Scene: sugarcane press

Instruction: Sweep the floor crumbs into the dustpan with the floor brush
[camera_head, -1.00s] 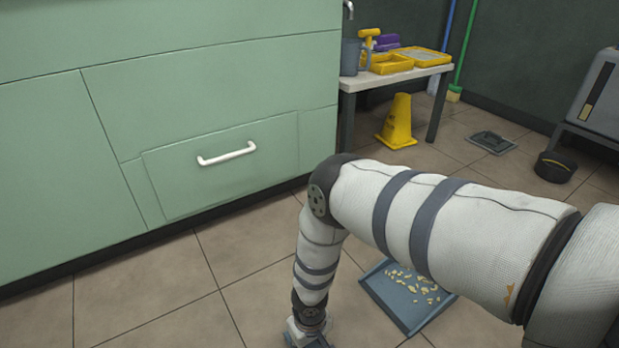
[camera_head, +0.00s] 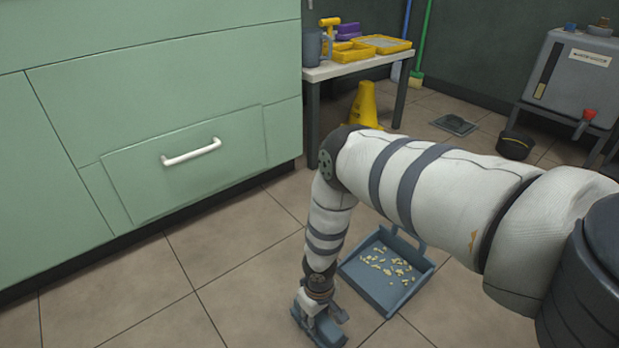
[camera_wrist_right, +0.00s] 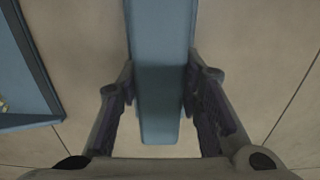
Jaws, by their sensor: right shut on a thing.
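The blue-grey dustpan (camera_head: 384,300) lies on the tiled floor, with several pale yellow crumbs (camera_head: 390,268) spread on its flat pan. My right gripper (camera_head: 322,322) is low at the bottom of the head view, just left of the dustpan. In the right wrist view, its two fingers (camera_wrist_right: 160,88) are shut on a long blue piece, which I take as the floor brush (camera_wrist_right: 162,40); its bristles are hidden. The dustpan edge (camera_wrist_right: 38,75) shows at the left of the wrist view, apart from the brush. I see no crumbs on the open floor. My left gripper is out of view.
A green cabinet (camera_head: 130,85) with a white handle (camera_head: 191,152) stands at the left. The floor left of my gripper is clear.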

